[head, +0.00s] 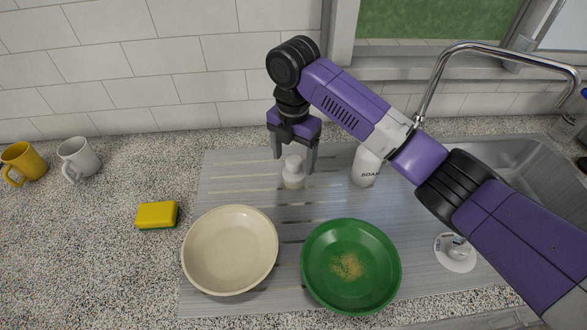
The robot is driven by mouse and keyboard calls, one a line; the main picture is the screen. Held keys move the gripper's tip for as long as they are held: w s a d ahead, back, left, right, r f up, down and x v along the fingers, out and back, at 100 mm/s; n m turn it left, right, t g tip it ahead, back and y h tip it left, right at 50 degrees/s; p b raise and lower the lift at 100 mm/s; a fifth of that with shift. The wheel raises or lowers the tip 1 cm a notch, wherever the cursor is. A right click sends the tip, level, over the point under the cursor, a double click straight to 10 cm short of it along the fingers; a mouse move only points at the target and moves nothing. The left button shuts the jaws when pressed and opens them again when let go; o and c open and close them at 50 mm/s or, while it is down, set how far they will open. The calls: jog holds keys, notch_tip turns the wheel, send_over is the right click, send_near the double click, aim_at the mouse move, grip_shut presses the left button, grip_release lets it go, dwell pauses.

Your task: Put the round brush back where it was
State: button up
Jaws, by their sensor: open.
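A small round brush (293,173), with a white knob on top and a beige lower part, stands upright on the grey draining board (225,185) near its back. My gripper (294,154) points down over it with its two fingers apart. In this view one finger is on each side of the knob. I cannot tell whether either finger touches it. The green plate (325,285), with a small heap of tan crumbs (348,267), lies in front and to the right of the brush.
A white soap bottle (364,170) stands right of the brush, close to my arm. A cream plate (230,250), a yellow sponge (157,215) and two mugs, yellow (24,163) and white (78,158), are left. A white round item (455,262) lies right of the green plate.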

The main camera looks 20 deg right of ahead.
notch_tip(320, 180, up, 7)
jog(key=shift+r, duration=0.1)
dwell(0.6)
